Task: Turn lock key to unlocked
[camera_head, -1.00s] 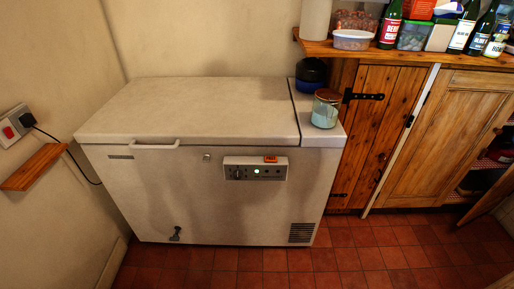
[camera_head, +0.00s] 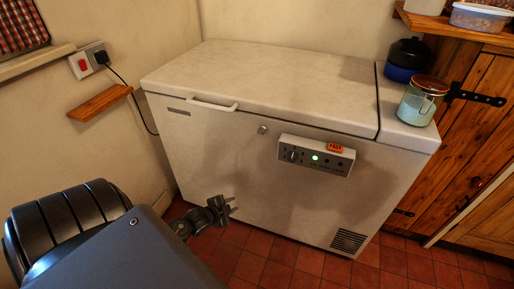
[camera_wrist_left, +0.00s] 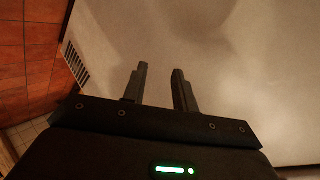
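The white chest freezer (camera_head: 225,145) stands against the wall with its lid (camera_head: 285,80) shut. A small round lock (camera_head: 262,129) sits on its front, below the lid edge and left of the control panel (camera_head: 316,156). The lock is too small to tell how its key is turned. My left gripper (camera_head: 233,204) is below and left of the lock, in front of the lower freezer front. In the left wrist view its two fingers (camera_wrist_left: 160,86) are apart with nothing between them, facing the pale freezer front. The lock does not show there. My right gripper is not in view.
The panel has a lit green light and an orange label. A glass jar (camera_head: 421,101) and a blue-black pot (camera_head: 406,60) stand on the freezer's right top. A small wooden shelf (camera_head: 100,102) juts from the left wall. Red floor tiles lie clear in front.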

